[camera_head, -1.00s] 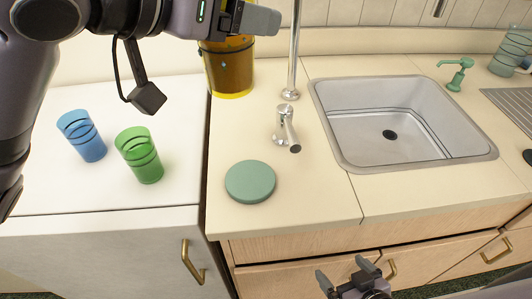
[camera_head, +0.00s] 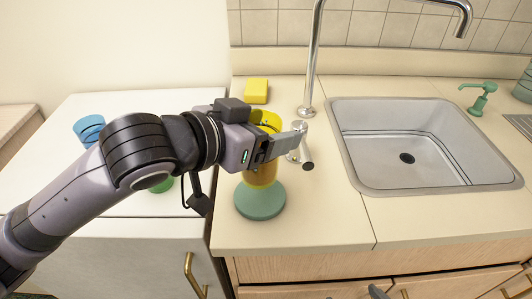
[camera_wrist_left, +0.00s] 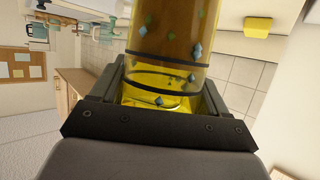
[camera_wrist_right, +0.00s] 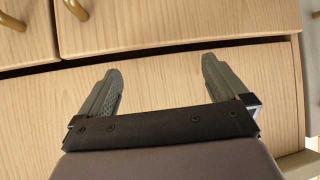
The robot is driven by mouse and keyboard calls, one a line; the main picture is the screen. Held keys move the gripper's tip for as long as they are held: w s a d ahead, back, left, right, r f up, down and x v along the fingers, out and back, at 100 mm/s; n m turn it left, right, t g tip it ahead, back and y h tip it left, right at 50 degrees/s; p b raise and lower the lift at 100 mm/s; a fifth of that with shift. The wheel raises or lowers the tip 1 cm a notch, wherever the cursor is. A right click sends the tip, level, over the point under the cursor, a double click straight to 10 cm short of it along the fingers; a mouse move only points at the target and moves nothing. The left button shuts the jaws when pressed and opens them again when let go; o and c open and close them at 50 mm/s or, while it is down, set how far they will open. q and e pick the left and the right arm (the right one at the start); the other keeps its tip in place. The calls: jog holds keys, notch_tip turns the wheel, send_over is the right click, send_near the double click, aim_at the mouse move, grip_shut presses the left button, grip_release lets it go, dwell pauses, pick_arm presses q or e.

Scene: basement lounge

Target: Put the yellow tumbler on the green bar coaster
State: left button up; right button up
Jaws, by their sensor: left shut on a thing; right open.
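The yellow tumbler (camera_head: 262,174), see-through with dark bands, is held upright by my left gripper (camera_head: 272,146). Its lower end overlaps the green bar coaster (camera_head: 260,208) in the head view; I cannot tell whether it touches. The coaster is a round green disc on the counter left of the sink. In the left wrist view the tumbler (camera_wrist_left: 168,72) is between the fingers of my left gripper, and its inside looks brown. My right gripper (camera_wrist_right: 163,85) is open and empty in front of the wooden cabinet fronts; only its tip shows in the head view.
A sink (camera_head: 425,150) lies right of the coaster, and a tap handle (camera_head: 298,150) stands close behind the tumbler. A yellow block (camera_head: 257,90) sits at the back. A blue tumbler (camera_head: 88,128) and a partly hidden green tumbler (camera_head: 162,185) stand left. The counter's front is clear.

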pick_arm(q)
jog(key=shift+f+b, duration=0.3)
jog(key=shift+f, duration=2)
jog(key=shift+f, duration=0.1)
jog(key=o, duration=1.3)
jog(key=shift+f, duration=0.1)
jog(key=shift+o, duration=0.2)
jog(key=shift+s+a+r, duration=0.15)
jog(key=shift+a+r, duration=0.05)
jog(key=shift+r, duration=0.05)
jog(key=p+v, duration=0.6)
jog(key=v, duration=0.5)
jog(key=shift+s+a+p, duration=0.15)
jog(key=shift+s+p, duration=0.05)
jog(key=shift+p, duration=0.2)
